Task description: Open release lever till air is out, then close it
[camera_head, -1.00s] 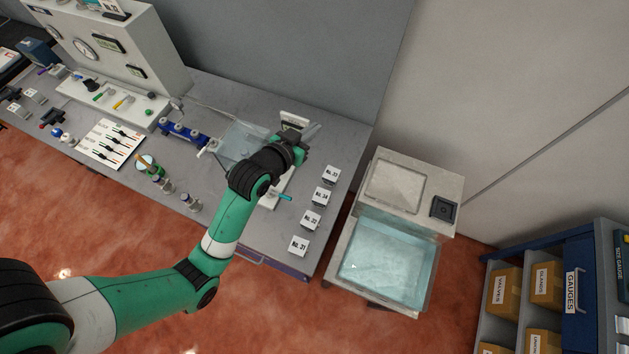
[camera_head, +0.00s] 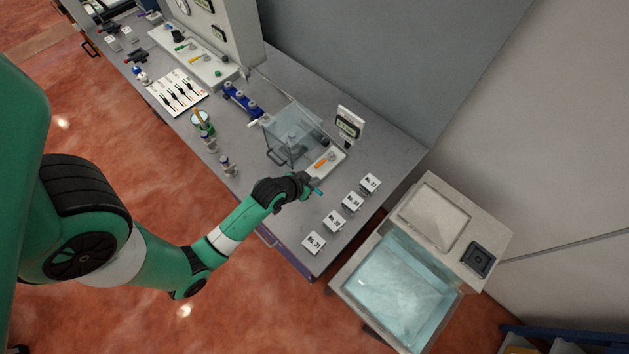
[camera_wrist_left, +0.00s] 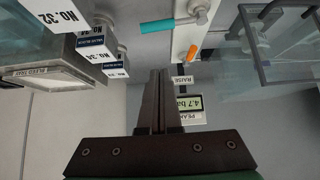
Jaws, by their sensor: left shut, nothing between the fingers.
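A white plate (camera_head: 332,158) beside the clear box (camera_head: 292,134) carries an orange lever (camera_head: 325,160) and a teal lever (camera_head: 316,191). Both levers also show in the wrist view, the teal one (camera_wrist_left: 163,25) above the fingers and the orange one (camera_wrist_left: 194,52) to their upper right, near a "RAISE" label. I cannot read which is the release lever. My left gripper (camera_head: 309,183) is near the plate's front end, close to the teal lever. In the wrist view its fingers (camera_wrist_left: 157,75) are shut and empty, apart from both levers. My right gripper is out of view.
A gauge display (camera_head: 348,124) stands behind the plate; it reads about 4.7 in the wrist view (camera_wrist_left: 188,103). Several numbered blocks (camera_head: 334,221) line the bench's right end. A water tank (camera_head: 400,290) stands beyond it. The clear box borders the plate on the left.

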